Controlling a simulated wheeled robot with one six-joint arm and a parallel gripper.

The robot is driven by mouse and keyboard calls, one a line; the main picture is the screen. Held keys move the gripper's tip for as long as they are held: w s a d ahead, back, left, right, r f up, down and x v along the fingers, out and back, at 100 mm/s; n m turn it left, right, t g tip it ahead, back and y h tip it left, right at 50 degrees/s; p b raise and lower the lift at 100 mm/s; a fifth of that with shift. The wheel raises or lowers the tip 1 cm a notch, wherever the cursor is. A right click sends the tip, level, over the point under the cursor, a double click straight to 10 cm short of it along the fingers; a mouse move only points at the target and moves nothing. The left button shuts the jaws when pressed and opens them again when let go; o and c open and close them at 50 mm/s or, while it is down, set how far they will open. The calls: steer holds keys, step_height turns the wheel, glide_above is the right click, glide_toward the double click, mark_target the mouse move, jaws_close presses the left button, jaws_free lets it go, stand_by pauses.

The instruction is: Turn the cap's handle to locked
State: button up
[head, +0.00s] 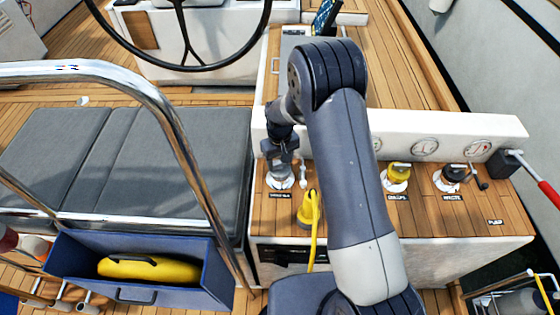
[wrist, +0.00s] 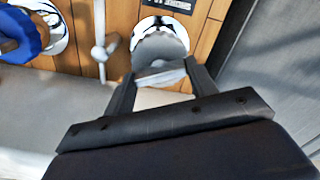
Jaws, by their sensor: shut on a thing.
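A grey round cap (wrist: 158,48) sits on a shiny deck plate with a dark label in the wrist view. Its pale, flat handle (wrist: 160,76) lies between my fingers. My gripper (wrist: 160,80) is shut on this handle, one finger on each side. In the head view my gripper (head: 281,165) points down over the grey cap (head: 280,181) at the left end of the wooden counter. The gripper and wrist hide most of the cap there. I cannot read a locked mark in either view.
A metal T-shaped fitting (wrist: 99,52) and a blue cap (wrist: 18,35) are close by. A yellow plug with hose (head: 309,208), a yellow-handled cap (head: 397,174) and a black-handled cap (head: 450,175) share the counter (head: 425,220). A steel rail (head: 180,135) arches at left.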

steer(key=shift+f+m+b, duration=0.2)
steer(key=shift+m+b, duration=0.9)
steer(key=shift+b, duration=0.15)
steer(key=shift+r+m, duration=0.2)
steer(key=shift+m, duration=0.2)
steer(key=o, duration=1)
steer(key=shift+r, duration=0.1)
step_height(320, 180, up, 11)
steer(key=b, duration=0.1)
steer(key=shift+b, duration=0.3)
steer(key=shift+f, duration=0.2)
